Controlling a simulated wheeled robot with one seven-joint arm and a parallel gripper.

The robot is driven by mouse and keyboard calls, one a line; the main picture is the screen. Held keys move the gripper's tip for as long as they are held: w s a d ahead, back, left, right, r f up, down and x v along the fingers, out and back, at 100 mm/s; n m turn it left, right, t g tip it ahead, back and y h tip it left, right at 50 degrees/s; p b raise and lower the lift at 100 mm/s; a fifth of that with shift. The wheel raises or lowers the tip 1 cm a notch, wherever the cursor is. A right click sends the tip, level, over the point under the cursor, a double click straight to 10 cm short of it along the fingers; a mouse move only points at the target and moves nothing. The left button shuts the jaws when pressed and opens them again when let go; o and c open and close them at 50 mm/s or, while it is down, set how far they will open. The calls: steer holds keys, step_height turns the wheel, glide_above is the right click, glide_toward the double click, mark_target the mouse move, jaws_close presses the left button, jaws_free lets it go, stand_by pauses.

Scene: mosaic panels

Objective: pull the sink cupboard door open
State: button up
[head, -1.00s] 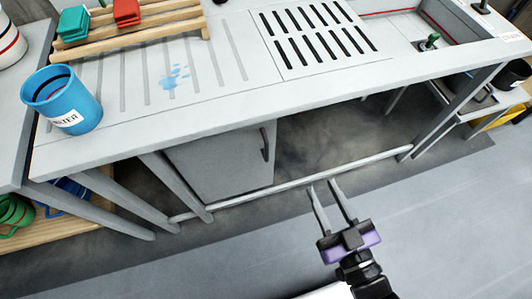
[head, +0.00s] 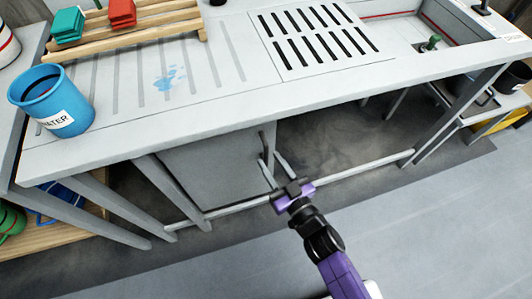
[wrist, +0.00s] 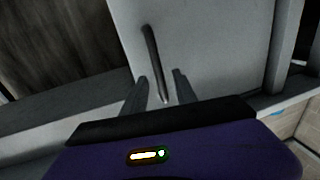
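The grey sink cupboard door (head: 215,168) is under the counter and looks shut in the head view. Its dark upright bar handle (head: 264,146) is near the door's right edge. In the wrist view the door (wrist: 215,45) fills the upper middle, and the handle (wrist: 155,62) runs down toward the space between my fingertips. My gripper (head: 273,172) is open, its two fingers pointing at the handle's lower end. In the wrist view my gripper (wrist: 160,85) has its fingers apart on either side of the handle's low end. I cannot tell whether they touch it.
The counter (head: 330,85) overhangs the cupboard. A grey rail (head: 345,172) runs low along the front, and table legs (head: 170,193) stand left of the door. A blue water pot (head: 52,98) is on the counter's left. The floor (head: 430,220) in front is clear.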

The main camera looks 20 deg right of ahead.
mark_target(267, 157)
steer(key=shift+w+a, duration=0.15)
steer(key=shift+w, duration=0.75)
steer(key=shift+w+a, duration=0.15)
steer(key=shift+w, duration=0.7)
jaws_close()
